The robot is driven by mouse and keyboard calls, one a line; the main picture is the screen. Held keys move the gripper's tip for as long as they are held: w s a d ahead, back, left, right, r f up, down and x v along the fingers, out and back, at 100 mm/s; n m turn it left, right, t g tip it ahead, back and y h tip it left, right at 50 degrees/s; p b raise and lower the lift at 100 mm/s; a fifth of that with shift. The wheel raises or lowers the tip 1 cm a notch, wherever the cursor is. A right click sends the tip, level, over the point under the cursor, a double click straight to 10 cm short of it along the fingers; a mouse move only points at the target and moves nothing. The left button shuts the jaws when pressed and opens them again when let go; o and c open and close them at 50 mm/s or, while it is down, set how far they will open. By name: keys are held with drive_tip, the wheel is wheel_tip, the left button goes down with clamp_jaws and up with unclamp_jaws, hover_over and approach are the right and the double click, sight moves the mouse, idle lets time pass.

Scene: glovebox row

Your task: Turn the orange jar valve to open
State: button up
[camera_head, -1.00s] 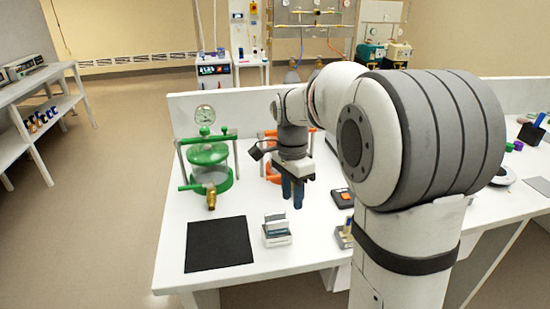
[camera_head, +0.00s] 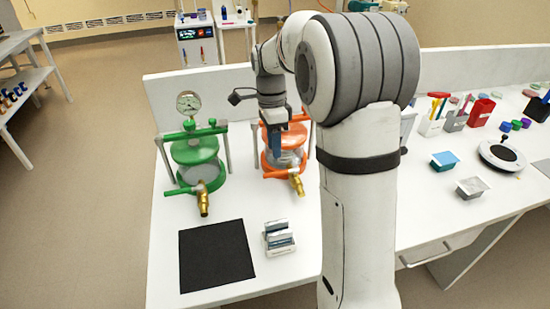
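The orange jar (camera_head: 270,165) stands on the white bench, with orange rings and upright posts. Its brass valve (camera_head: 297,182) sticks out low at the front, toward the right. My gripper (camera_head: 285,158) points down in front of the jar's upper body and hides part of it. Its fingers look blue-grey, and the gap between them cannot be made out. The valve lies below and slightly right of the fingers and looks apart from them. The exact depth between gripper and jar is hard to judge.
A green jar (camera_head: 196,152) with a gauge (camera_head: 188,103) and brass valve (camera_head: 203,205) stands to the left. A black mat (camera_head: 216,256) and a small grey-white block rack (camera_head: 279,238) are in front. The bench's back wall (camera_head: 190,88) runs behind. Bench between jars and rack is clear.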

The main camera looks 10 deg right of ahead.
sight(281, 173)
drive_tip(key=f, duration=0.3)
drive_tip(key=s+f, duration=0.1)
drive_tip(key=f, duration=0.2)
drive_tip(key=shift+s+f, duration=0.2)
drive_tip(key=shift+f, duration=0.15)
drive_tip(key=shift+c, duration=0.4)
clamp_jaws()
